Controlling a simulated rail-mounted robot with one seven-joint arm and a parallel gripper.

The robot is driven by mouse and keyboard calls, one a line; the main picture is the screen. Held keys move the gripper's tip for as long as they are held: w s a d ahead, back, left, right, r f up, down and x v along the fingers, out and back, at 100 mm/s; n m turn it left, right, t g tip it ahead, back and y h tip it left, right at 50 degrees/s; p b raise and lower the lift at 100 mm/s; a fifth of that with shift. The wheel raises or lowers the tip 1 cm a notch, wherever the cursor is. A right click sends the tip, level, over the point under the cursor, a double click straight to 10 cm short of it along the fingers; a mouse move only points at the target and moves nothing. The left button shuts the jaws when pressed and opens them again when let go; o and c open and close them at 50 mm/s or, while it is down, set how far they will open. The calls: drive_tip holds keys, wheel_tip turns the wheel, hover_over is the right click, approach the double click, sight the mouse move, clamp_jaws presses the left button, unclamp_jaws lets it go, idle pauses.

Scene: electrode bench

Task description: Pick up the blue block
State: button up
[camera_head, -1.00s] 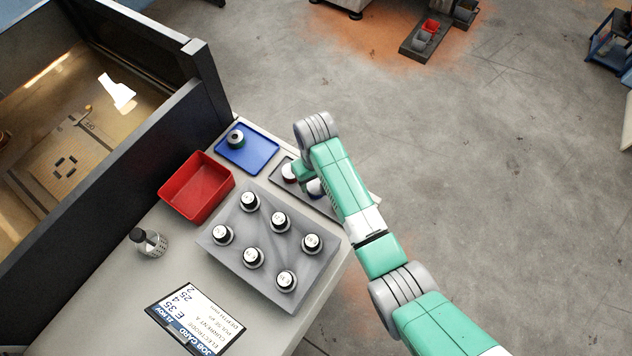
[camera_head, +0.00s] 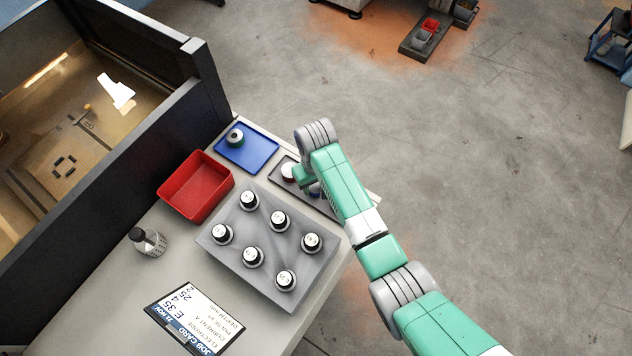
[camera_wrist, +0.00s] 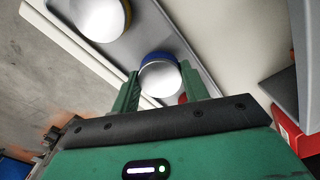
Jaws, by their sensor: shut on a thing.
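The blue block is a round piece (camera_wrist: 160,56) with a blue band and a shiny metal face. In the wrist view it sits between the two green fingers of my gripper (camera_wrist: 160,72), which is shut on it. My arm hides most of the gripper there. Whether the block touches the tray is hard to tell.
A red-banded piece (camera_head: 288,172) stands on the same tray, close to my arm. A grey holder (camera_head: 230,262) with several black-and-silver pieces lies nearby. A blue tray (camera_head: 262,157) with a green-banded piece and a red bin (camera_head: 197,187) stand left. A metal canister (camera_head: 150,243) is further left.

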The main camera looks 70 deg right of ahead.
wheel_tip(320, 180, up, 9)
drive_tip(key=shift+r+p, duration=0.1)
drive_tip(key=shift+p, duration=0.25)
wheel_tip(320, 180, up, 16)
drive_tip(key=p, duration=1.6)
drive_tip(key=shift+r, duration=0.25)
